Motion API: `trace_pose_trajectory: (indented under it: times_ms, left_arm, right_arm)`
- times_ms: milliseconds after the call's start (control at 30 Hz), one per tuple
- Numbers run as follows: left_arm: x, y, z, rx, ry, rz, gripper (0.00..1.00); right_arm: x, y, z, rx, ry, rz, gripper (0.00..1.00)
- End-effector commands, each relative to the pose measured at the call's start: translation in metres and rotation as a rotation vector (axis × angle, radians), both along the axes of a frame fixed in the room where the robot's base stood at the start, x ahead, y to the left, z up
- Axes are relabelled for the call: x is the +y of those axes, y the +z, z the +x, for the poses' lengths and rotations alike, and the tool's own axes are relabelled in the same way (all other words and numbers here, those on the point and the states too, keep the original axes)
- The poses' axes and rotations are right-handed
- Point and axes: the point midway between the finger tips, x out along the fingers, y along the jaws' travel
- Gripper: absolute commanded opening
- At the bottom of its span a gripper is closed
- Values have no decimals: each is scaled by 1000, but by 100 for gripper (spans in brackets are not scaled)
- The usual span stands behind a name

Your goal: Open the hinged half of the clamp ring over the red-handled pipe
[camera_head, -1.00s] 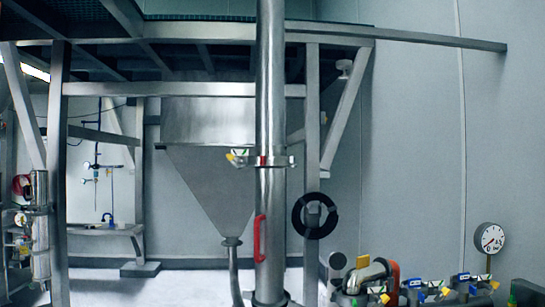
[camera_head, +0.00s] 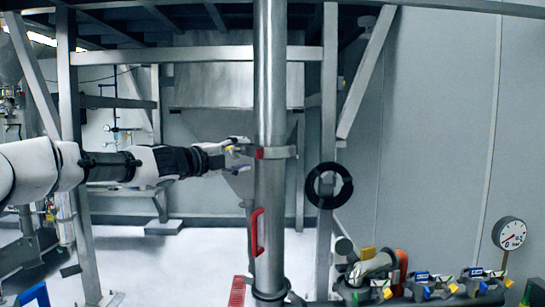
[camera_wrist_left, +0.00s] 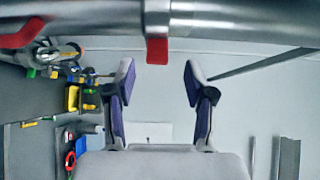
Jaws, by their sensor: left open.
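The upright steel pipe (camera_head: 270,195) stands in the middle of the head view and has a red handle (camera_head: 257,232) on its lower part. The clamp ring (camera_head: 283,152) is around the pipe above the handle, with a red tab (camera_head: 260,153) on its left side. My left gripper (camera_head: 239,153) is left of the ring, pointing at the tab. In the left wrist view its two fingers (camera_wrist_left: 158,82) are apart and empty. The red tab (camera_wrist_left: 157,50) is ahead, centred between them, and the clamp ring (camera_wrist_left: 157,17) is behind it. My right gripper is out of view.
A black ring (camera_head: 329,186) hangs right of the pipe. A gauge (camera_head: 509,234) and several valves with coloured tags (camera_head: 430,287) are at the lower right. A steel frame post (camera_head: 72,150) stands behind my left arm. A hopper is behind the pipe.

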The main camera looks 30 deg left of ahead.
Motion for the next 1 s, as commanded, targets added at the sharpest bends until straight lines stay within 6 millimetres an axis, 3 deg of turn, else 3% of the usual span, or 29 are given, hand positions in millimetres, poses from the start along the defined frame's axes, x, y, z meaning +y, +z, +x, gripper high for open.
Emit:
trace_pose_trajectory:
  times_ms: [33, 300, 567, 600, 733, 767, 1000]
  left_arm:
    - [-4, -7, 10, 2, 0, 8, 54]
    - [-15, 0, 55, 5, -2, 0, 54]
    - [-16, -2, 59, 3, -4, -3, 54]
    - [-17, -2, 59, 3, -4, -3, 51]
    - [-17, -2, 59, 3, -4, -3, 5]
    - [-17, -2, 59, 3, -4, -3, 0]
    - [-18, 0, 62, 1, -3, -2, 0]
  right_arm:
    - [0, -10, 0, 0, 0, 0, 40]
    - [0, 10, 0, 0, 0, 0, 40]
    - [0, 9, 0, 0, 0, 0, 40]
    - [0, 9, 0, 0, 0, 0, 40]
    - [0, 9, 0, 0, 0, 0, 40]
    - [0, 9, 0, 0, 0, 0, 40]
    - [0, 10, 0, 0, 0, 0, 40]
